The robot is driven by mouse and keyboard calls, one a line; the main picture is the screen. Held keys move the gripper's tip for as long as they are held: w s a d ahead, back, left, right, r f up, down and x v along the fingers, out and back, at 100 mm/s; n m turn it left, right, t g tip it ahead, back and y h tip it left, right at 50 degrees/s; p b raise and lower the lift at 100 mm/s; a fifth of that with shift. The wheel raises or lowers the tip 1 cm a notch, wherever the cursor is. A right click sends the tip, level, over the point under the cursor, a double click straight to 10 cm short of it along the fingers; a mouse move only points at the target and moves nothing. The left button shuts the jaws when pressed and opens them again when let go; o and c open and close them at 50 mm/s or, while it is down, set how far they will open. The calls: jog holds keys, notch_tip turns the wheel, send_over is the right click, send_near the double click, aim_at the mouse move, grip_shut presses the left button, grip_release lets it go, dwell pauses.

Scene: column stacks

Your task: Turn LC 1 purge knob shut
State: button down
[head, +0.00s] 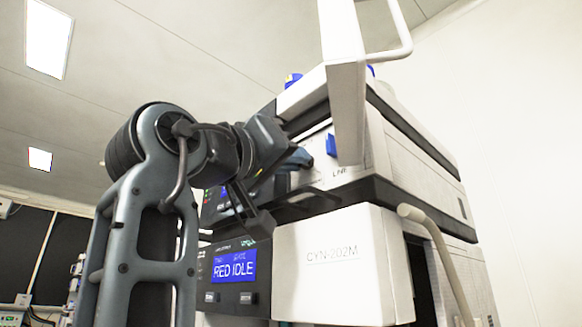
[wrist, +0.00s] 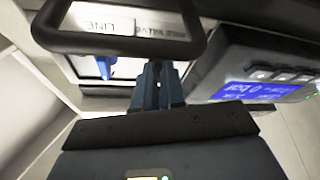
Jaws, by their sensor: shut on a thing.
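My gripper (head: 302,159) is at the front of the upper module of the LC stack (head: 335,250). In the wrist view its two blue-grey fingers (wrist: 158,82) are close together, with their tips against the module's front. They are shut on what seems to be the LC 1 purge knob, which the fingers hide almost wholly. Its turn angle cannot be told. A separate blue part (head: 331,145) on the module's front is to the right of the fingertips; it also shows in the wrist view (wrist: 106,68).
A white open door or panel (head: 345,95) with a tubular handle stands out above the gripper. A blue display (head: 235,267) reading "RED IDLE" is below. A pale curved handle (head: 437,245) sticks out at lower right. Open room lies to the left.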

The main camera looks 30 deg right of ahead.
jog(key=shift+w+d+m+g+h+b, duration=0.15)
jog(key=shift+m+g+h+b, duration=0.4)
jog(key=shift+m, duration=1)
jog(key=shift+w+m+g+h+b, duration=0.1)
jog(key=shift+m+g+b, duration=0.25)
jog(key=shift+m+g, duration=0.85)
jog(key=shift+m, duration=0.55)
jog(key=shift+t, duration=0.35)
jog(key=c, duration=1.2)
grip_release()
jog(key=b+v, duration=0.1)
jog(key=v, duration=0.7)
jog(key=shift+d, duration=0.1)
